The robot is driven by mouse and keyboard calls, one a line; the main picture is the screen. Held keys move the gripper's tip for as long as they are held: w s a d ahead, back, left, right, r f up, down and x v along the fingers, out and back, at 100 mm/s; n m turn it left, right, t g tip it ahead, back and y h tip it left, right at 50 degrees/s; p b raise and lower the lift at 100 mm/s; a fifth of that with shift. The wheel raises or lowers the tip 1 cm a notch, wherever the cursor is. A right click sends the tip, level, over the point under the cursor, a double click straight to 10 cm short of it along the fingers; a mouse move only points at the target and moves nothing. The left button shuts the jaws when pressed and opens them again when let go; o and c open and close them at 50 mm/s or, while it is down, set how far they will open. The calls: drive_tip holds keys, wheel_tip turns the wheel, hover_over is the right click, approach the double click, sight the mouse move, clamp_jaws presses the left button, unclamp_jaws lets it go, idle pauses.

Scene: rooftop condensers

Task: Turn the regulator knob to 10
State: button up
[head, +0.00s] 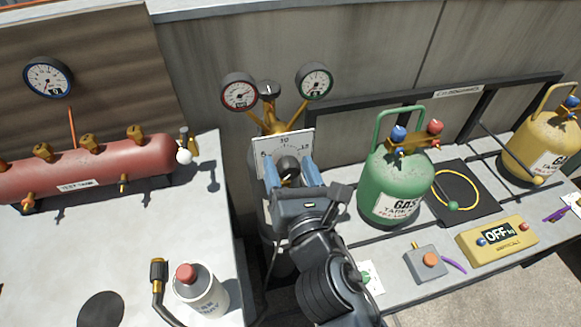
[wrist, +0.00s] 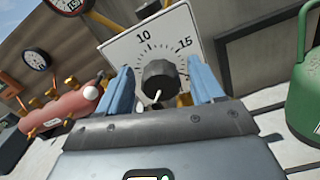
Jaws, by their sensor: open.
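The regulator knob (wrist: 160,80) is black and round, set on a white dial plate (wrist: 125,52) with 10 and 15 readable in the wrist view. A pale pointer shows at the knob's lower edge, pointing down and away from the 10. My gripper (head: 293,177) is open, with one blue finger on each side of the knob. In the wrist view the fingers (wrist: 163,90) flank the knob; I cannot tell whether they touch it.
Two gauges, red-rimmed (head: 239,92) and green-rimmed (head: 314,81), stand above the plate. A red horizontal tank (head: 95,170) lies at left. A white canister (head: 203,292) stands front left.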

drive_tip(key=shift+c, duration=0.5)
drive_tip(key=c, duration=0.9)
